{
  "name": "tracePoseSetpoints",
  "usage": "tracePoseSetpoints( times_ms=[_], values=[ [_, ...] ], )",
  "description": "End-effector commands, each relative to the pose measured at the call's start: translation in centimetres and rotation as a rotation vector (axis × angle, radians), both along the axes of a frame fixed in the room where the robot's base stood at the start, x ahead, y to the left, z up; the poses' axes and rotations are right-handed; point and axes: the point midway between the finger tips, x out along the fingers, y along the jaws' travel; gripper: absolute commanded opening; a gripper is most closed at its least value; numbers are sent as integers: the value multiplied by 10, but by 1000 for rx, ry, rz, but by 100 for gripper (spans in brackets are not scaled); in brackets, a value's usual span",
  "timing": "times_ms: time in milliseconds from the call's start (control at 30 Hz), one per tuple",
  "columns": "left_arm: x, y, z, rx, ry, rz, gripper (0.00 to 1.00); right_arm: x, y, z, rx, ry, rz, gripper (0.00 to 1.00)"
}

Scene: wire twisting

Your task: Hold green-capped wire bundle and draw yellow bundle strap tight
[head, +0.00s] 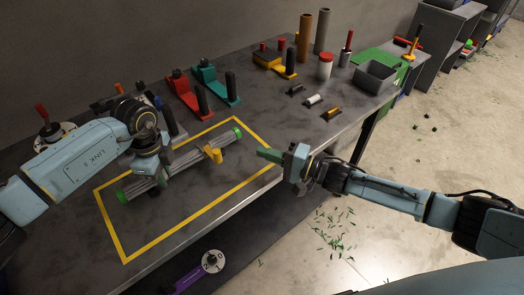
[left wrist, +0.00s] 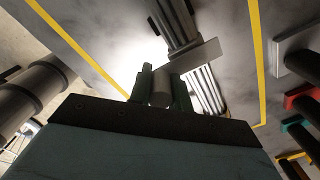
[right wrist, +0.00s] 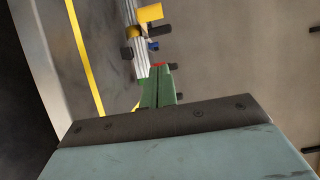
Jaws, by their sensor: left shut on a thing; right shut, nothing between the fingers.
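The wire bundle (head: 190,161), grey with green end caps, lies inside the yellow rectangle on the table. A yellow strap (head: 213,153) goes round it right of its middle, with a tab sticking out; it also shows in the right wrist view (right wrist: 150,13). My left gripper (head: 157,182) is over the bundle's left part. In the left wrist view its green fingers (left wrist: 160,85) are shut on a grey cylindrical grip at the bundle (left wrist: 205,92). My right gripper (head: 262,153) is shut and empty, right of the bundle's right cap, apart from the strap; its closed fingers show in the right wrist view (right wrist: 158,85).
Red (head: 184,92) and teal (head: 216,84) holders with black handles stand behind the bundle. Small clips (head: 313,100), a grey bin (head: 374,77) and a white red-topped jar (head: 325,66) are at the back right. The table's front edge is close to my right gripper.

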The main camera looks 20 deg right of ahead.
Motion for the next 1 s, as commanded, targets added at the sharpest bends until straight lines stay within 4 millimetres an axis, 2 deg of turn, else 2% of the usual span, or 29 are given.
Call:
tracePoseSetpoints(
  times_ms=[333, 667, 767, 1000],
  values=[
    [0, 0, 1, 0, -1, 1, 0, 2, 1, 1, 0, 0, 0, 0],
    [0, 0, 1, 0, -1, 1, 0, 14, 9, 1, 1, 2, -8, 0],
    [0, 0, 0, 0, -1, 0, 0, 21, 17, 1, 2, 1, -7, 0],
    [0, 0, 1, 0, -1, 0, 0, 52, 52, 2, 1, 0, -8, 0]
  ],
)
